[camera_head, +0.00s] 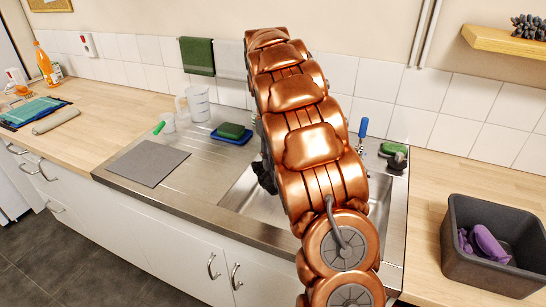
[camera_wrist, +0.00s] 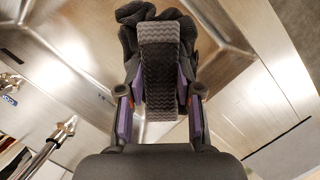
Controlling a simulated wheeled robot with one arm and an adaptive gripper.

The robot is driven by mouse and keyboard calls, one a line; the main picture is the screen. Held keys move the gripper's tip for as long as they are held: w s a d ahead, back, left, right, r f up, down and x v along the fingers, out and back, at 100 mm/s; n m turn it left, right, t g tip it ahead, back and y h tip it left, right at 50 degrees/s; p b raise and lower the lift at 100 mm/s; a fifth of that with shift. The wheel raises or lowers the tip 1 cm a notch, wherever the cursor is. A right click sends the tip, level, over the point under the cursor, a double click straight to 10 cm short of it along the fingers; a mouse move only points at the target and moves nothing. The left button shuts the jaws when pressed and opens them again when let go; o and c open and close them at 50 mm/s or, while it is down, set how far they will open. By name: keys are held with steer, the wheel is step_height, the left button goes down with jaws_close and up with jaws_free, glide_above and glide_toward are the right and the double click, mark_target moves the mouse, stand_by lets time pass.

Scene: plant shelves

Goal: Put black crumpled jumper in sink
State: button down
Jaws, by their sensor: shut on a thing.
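The black crumpled jumper (camera_wrist: 135,13) is held by my gripper (camera_wrist: 160,98) in the wrist view. Its dark folds bulge out beyond the fingers, and a grey ridged strip in front hides its middle. In the head view, a small part of the jumper (camera_head: 264,176) shows at the left edge of my arm, above the sink (camera_head: 236,192). My arm hides the gripper and much of the basin there. The metal basin (camera_wrist: 75,50) also lies behind the jumper in the wrist view. I cannot tell whether the jumper touches the basin floor.
A grey mat (camera_head: 148,166) lies on the drainer. The tap (camera_head: 362,133) is at the back right. A dark bin (camera_head: 492,275) with purple gloves stands on the right counter.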

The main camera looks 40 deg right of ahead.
steer(key=shift+f+b, duration=1.85)
steer(key=shift+f, duration=6.15)
steer(key=c, duration=0.7)
jaws_free()
steer(key=v, duration=1.1)
steer(key=shift+w+r, duration=0.1)
steer(key=shift+r, duration=0.35)
